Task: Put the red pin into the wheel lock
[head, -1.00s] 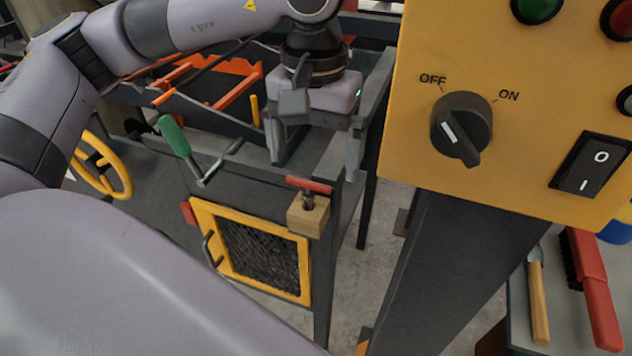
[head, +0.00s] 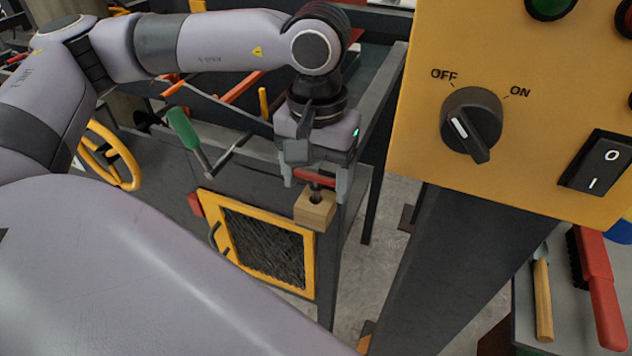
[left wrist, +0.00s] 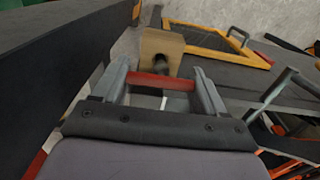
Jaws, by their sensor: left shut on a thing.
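The red pin (head: 316,177) has a red crossbar on a dark shank. It stands upright in a wooden block (head: 316,211) at the cabinet's front right corner. My left gripper (head: 315,185) points down over the pin, shut on its red crossbar. In the left wrist view the crossbar (left wrist: 160,82) spans between the fingers, with the wooden block (left wrist: 163,48) just beyond. The shank's lower end is hidden in the block. A yellow handwheel (head: 107,157) is on the cabinet's left part; I cannot make out its lock clearly. My right gripper is not in view.
A green-handled crank (head: 183,128) stands left of the gripper. Below is a yellow-framed mesh door (head: 265,250) with a handle. A yellow control panel (head: 520,120) stands close on the right. A red brush (head: 598,285) and a wooden-handled tool (head: 542,300) lie at lower right.

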